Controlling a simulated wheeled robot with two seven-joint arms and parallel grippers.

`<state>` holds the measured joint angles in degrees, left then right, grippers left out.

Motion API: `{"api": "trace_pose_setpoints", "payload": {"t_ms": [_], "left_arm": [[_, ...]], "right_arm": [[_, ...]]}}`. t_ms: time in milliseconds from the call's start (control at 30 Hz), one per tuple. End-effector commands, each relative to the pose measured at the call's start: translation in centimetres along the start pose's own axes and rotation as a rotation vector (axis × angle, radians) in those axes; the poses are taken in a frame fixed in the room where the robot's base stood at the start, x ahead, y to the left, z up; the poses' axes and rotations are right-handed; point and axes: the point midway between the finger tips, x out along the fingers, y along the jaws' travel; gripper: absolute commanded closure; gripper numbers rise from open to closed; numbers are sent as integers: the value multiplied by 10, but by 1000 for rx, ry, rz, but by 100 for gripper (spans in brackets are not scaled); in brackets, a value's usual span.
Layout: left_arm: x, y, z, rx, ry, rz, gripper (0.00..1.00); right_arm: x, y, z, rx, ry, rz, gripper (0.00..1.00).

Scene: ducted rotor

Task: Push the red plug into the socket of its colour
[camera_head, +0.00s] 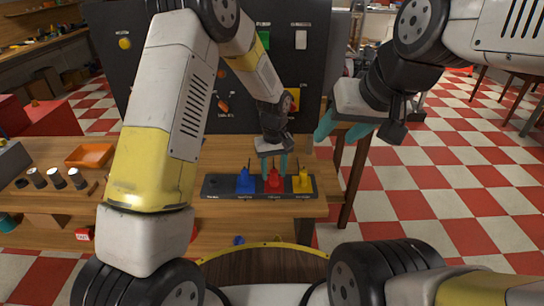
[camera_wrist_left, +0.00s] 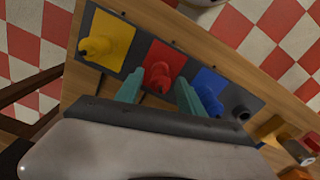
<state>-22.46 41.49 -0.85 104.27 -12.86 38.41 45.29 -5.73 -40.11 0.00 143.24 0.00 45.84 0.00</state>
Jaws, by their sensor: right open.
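The red plug (camera_head: 273,178) stands upright on a red plate on a dark panel (camera_head: 228,188) on the wooden table. It also shows on its red plate in the left wrist view (camera_wrist_left: 157,77). Whether it is fully seated in its socket I cannot tell. My left gripper (camera_head: 275,163) is just above it, pointing down. In the left wrist view its teal fingers (camera_wrist_left: 157,95) are apart, with the red plug between and beyond them, not gripped. My right gripper (camera_head: 342,128) is open and empty, raised to the right of the panel.
A blue plug (camera_head: 245,179) and a yellow plug (camera_head: 303,180) flank the red one closely. A dark round socket (camera_wrist_left: 242,113) is beyond the blue one. An orange tray (camera_head: 89,155) and several dark cylinders (camera_head: 57,178) are at left. A dark upright board (camera_head: 130,75) stands behind.

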Motion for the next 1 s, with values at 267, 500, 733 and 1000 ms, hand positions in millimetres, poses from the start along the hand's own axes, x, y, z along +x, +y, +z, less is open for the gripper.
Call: {"api": "trace_pose_setpoints", "payload": {"t_ms": [267, 500, 733, 1000], "left_arm": [[0, 0, 0, 0, 0, 0, 51], [-25, 1, -1, 1, 4, 3, 51], [-63, 1, -1, 0, 3, 2, 51], [-78, 0, 0, 0, 0, 0, 51]], "right_arm": [[0, 0, 0, 0, 0, 0, 51], [0, 0, 0, 0, 0, 0, 51], [0, 0, 0, 0, 0, 0, 51], [0, 0, 0, 0, 0, 0, 51]]}}
